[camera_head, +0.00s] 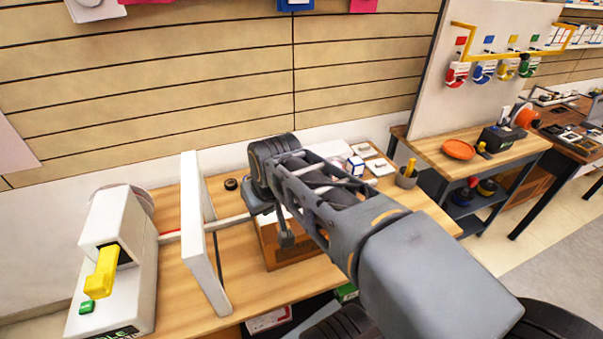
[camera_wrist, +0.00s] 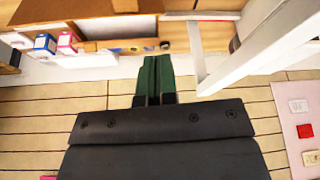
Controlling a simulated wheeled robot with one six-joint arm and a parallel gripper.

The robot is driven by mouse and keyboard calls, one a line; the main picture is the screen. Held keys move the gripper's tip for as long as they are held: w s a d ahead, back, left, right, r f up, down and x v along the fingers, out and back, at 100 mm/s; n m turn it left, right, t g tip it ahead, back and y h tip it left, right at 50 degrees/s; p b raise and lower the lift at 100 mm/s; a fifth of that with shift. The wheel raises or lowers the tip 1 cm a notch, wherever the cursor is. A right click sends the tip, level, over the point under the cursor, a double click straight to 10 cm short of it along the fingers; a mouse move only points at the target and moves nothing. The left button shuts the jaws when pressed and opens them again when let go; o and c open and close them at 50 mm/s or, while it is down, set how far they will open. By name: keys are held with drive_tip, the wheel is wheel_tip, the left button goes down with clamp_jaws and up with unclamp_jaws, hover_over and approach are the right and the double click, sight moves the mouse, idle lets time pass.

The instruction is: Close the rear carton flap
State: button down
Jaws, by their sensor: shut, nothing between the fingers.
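The brown carton (camera_head: 270,250) stands on the wooden table, mostly behind my arm in the head view. Its top and rear flap are largely hidden there, so I cannot tell how far the flap is raised. My gripper (camera_wrist: 151,62) shows in the wrist view as two dark green fingers pressed together, with nothing between them. The fingers point toward the table from the side of the slatted wall. A brown panel at the top of the wrist view (camera_wrist: 85,9) may be part of the carton; I cannot tell which part.
A white upright frame (camera_head: 195,225) stands left of the carton, close to my arm. Left of it is a white machine with a yellow handle (camera_head: 104,272). A grey cup (camera_head: 407,178) and small boxes (camera_head: 355,166) stand at the back right.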

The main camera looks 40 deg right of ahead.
drive_tip(key=w+d+m+b, duration=0.1)
drive_tip(key=w+d+b, duration=0.1)
drive_tip(key=w+d, duration=0.6)
drive_tip(key=w+d+m+b, duration=0.15)
drive_tip(key=w+d, duration=0.25)
drive_tip(key=d, duration=0.8)
drive_tip(key=shift+h, duration=0.4)
drive_tip(key=x, duration=0.3)
drive_tip(key=s+p+x, duration=0.1)
drive_tip(key=x, duration=0.7)
drive_tip(key=shift+s+d+f, duration=0.1)
drive_tip(key=shift+s+f, duration=0.2)
drive_tip(key=shift+f, duration=0.15)
drive_tip(key=shift+s+f+p, duration=0.3)
drive_tip(key=shift+f, duration=0.4)
